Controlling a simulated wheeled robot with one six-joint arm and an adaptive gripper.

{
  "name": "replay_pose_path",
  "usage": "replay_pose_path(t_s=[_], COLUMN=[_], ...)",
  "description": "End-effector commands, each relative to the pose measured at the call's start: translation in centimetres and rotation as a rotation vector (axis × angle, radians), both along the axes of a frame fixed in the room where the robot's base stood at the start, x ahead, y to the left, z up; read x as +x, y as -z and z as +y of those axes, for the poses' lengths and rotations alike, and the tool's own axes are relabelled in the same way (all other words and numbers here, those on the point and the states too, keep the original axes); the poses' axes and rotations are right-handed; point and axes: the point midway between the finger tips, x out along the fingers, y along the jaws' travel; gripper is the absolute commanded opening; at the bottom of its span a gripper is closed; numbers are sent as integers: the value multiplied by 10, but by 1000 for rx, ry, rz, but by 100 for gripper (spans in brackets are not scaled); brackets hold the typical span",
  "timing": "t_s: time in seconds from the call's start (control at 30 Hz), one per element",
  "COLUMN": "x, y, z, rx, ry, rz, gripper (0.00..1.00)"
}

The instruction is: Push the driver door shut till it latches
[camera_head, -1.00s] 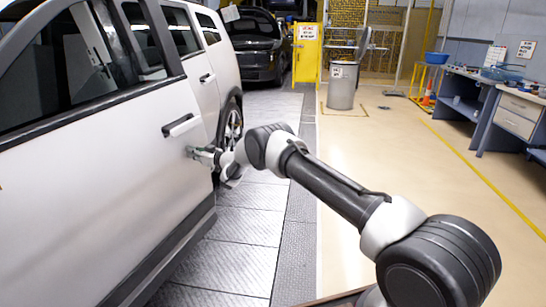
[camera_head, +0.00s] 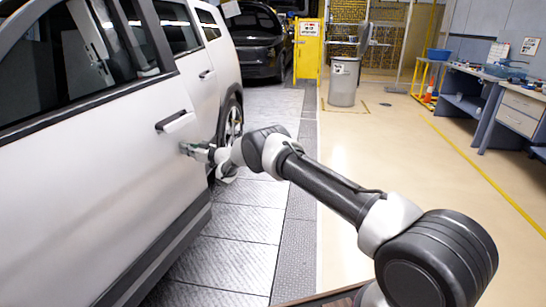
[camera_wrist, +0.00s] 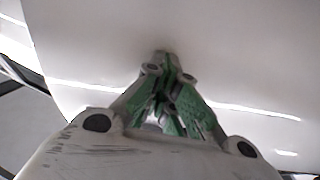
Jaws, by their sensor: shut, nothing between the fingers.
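The white driver door (camera_head: 95,190) fills the left of the head view, with its dark-edged handle (camera_head: 175,121) near its rear edge. The door stands close to the body, but I cannot tell whether it is flush or latched. My gripper (camera_head: 186,149) is shut and empty, with its tips at the door panel just below the handle. In the wrist view my gripper (camera_wrist: 161,58) points at the white door panel (camera_wrist: 230,45), and the tips appear to touch it. The exact contact is hard to see.
The rear door (camera_head: 203,75) and rear wheel (camera_head: 232,122) lie beyond. A workbench (camera_head: 490,85) is on the right. The floor between is clear.

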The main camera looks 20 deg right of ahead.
Motion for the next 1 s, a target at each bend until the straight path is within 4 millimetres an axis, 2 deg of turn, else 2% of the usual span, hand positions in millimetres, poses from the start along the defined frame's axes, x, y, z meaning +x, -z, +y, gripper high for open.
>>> replay_pose_path(t_s=[0.53, 1.0], x=[17, 20], y=[1, 0], z=[22, 26], rx=[0, -1], ry=[-33, -36], rz=[-1, 0], gripper=[0, 0])
